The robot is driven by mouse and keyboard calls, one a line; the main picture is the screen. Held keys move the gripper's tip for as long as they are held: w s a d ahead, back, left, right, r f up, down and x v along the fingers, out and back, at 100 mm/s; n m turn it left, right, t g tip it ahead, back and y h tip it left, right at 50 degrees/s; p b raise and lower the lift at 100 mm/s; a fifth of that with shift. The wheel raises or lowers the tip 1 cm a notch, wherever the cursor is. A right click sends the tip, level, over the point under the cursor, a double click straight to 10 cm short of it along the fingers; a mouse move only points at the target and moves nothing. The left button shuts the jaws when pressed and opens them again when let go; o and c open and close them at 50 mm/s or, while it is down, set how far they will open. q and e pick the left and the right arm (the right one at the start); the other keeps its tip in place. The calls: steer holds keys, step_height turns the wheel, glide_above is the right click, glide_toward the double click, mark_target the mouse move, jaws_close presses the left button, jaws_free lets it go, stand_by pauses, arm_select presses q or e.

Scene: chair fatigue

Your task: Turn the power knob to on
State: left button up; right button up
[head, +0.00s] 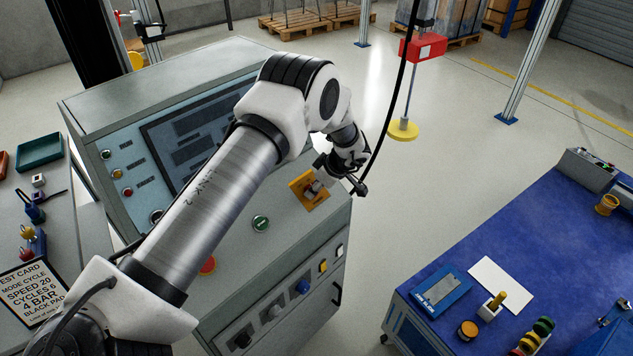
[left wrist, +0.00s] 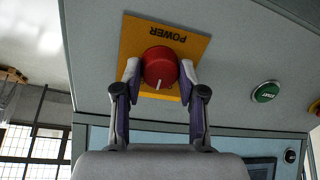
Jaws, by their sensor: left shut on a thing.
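The power knob (left wrist: 160,66) is round and red with a white pointer line, on an orange plate (left wrist: 138,38) marked POWER. In the left wrist view the plate appears upside down and the pointer line points toward the bottom of the picture. My left gripper (left wrist: 159,74) is shut on the knob, one finger on each side. In the head view my left gripper (head: 324,184) is in front of the orange plate (head: 313,203) at the right end of the sloped panel, and mostly hides the knob. My right gripper is not in view.
The grey console (head: 230,262) also carries a green button (head: 261,223), a red button (head: 208,266) and a dark screen (head: 185,130). A black cable (head: 394,95) hangs near my left wrist. A blue-topped bench (head: 540,240) stands to the right, with open floor between.

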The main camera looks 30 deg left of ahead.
arm_select(q)
steer(key=m, duration=0.2)
steer(key=shift+m+p, duration=0.3)
steer(key=shift+p, duration=0.05)
steer(key=shift+m+y, duration=0.3)
steer(key=shift+m, duration=1.4)
steer(key=o, duration=1.2)
steer(key=shift+c, duration=0.2)
steer(key=shift+a+f, duration=0.15)
steer(key=shift+a, duration=0.05)
steer(key=v, duration=1.2)
steer(key=shift+w, duration=0.15)
